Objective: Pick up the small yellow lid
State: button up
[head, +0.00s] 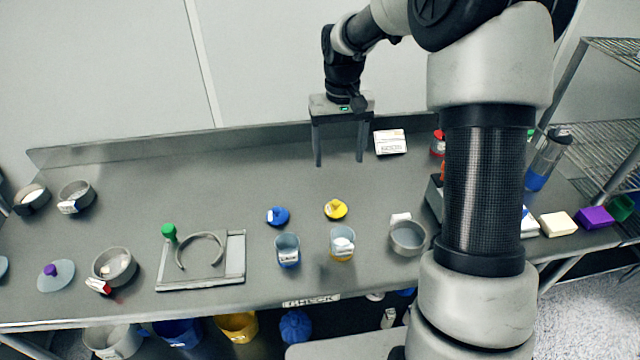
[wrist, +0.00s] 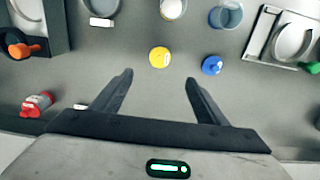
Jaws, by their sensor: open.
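The small yellow lid (head: 336,209) lies on the grey bench, just behind a clear cup with a yellow base (head: 342,245). It has a small raised knob on top. In the wrist view the yellow lid (wrist: 159,57) is ahead of the fingertips, roughly in line with the gap between them. My gripper (head: 340,163) is open and empty, pointing down above the back of the bench. In the wrist view both fingers of my gripper (wrist: 158,77) are spread apart, and nothing is between them.
A blue lid (head: 278,215) lies left of the yellow lid, behind a blue-based cup (head: 287,250). A white labelled box (head: 390,142) lies near my gripper. A raised back edge (head: 230,142) bounds the bench.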

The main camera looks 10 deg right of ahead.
send_near(336, 202)
jog(key=f, duration=0.5)
jog(key=shift+s+f, duration=0.1)
jog(key=shift+s, duration=0.1)
jog(key=f+p, duration=0.1)
jog(key=f, duration=0.4)
jog(key=shift+w, duration=0.2)
jog(key=shift+c, duration=0.4)
jog(key=c, duration=1)
